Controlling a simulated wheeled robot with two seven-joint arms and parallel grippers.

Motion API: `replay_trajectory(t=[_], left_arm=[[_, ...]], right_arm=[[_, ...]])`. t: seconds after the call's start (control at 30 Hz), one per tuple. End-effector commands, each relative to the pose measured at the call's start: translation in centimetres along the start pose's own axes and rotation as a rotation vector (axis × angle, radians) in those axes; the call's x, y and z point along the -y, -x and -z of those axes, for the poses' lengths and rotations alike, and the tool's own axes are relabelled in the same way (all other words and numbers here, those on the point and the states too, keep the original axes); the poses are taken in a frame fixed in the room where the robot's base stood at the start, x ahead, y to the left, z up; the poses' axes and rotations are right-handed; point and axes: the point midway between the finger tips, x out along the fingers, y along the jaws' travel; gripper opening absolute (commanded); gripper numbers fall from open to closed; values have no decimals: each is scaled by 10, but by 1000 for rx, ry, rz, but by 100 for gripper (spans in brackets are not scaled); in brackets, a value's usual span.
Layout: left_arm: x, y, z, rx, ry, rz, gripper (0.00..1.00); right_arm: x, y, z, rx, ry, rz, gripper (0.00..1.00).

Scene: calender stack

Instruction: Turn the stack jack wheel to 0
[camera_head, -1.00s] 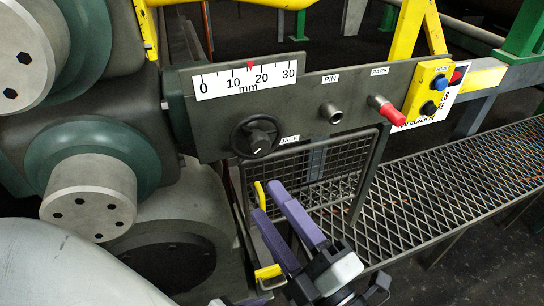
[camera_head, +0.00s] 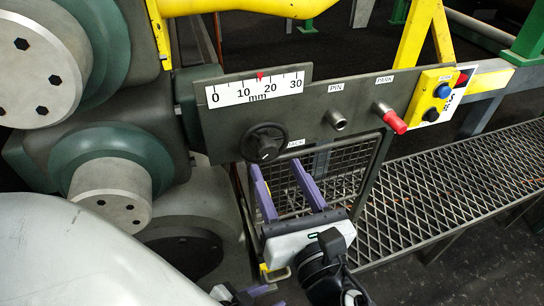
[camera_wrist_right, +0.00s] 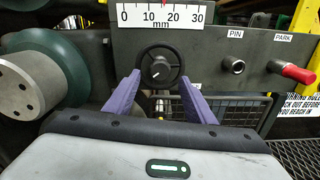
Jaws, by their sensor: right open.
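The black jack wheel (camera_head: 264,143) is on the dark panel (camera_head: 225,135), left of the JACK label; it also shows in the wrist view (camera_wrist_right: 160,69). The white mm scale (camera_head: 235,98) above it runs from 0 to 30. Its red pointer (camera_head: 260,74) stands between 10 and 20, roughly 16. My right gripper (camera_head: 275,165) is open and empty, its purple fingers pointing at the panel just below the wheel. In the wrist view the wheel lies between the fingertips (camera_wrist_right: 159,76); contact cannot be told. Part of my left gripper (camera_head: 260,291) shows at the bottom edge, mostly hidden.
The PIN knob (camera_head: 337,119) and red PARK handle (camera_head: 393,120) are to the right. A yellow box (camera_head: 435,95) with blue and black buttons is beyond. A mesh guard (camera_head: 335,180) hangs below the panel. Large rollers (camera_head: 110,188) stand at left, a grating walkway (camera_head: 450,190) at right.

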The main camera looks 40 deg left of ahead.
Motion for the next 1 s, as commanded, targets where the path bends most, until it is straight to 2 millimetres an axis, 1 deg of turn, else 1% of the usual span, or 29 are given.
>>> replay_trajectory(t=[0.03, 0.1, 0.23, 0.4, 0.63, 0.67, 0.8, 0.9, 1.0], left_arm=[[0, 1, 0, 0, 0, 0, 38], [0, 1, 1, 1, 0, 0, 38], [0, 2, 1, 1, -1, 0, 38], [0, 2, 2, 1, -1, -1, 38], [-1, 2, 2, 2, -1, -1, 38], [-1, 2, 2, 1, -1, -1, 38], [-1, 2, 2, 1, -1, -1, 38], [-1, 2, 2, 1, -1, -2, 38], [-1, 2, 2, 1, -1, -2, 38]], right_arm=[[0, -10, -1, 0, -1, 1, 50], [0, -21, -1, 0, -3, 0, 50], [0, -36, 0, 0, -2, 0, 50], [0, -43, 0, 0, -2, -1, 50], [0, -43, 0, 0, -3, 0, 50], [0, -43, 0, -1, -3, -1, 46], [0, -43, 0, -1, -3, 0, 23], [0, -43, 0, -1, -3, 0, 8], [0, -43, 0, -1, -5, 0, 8]])
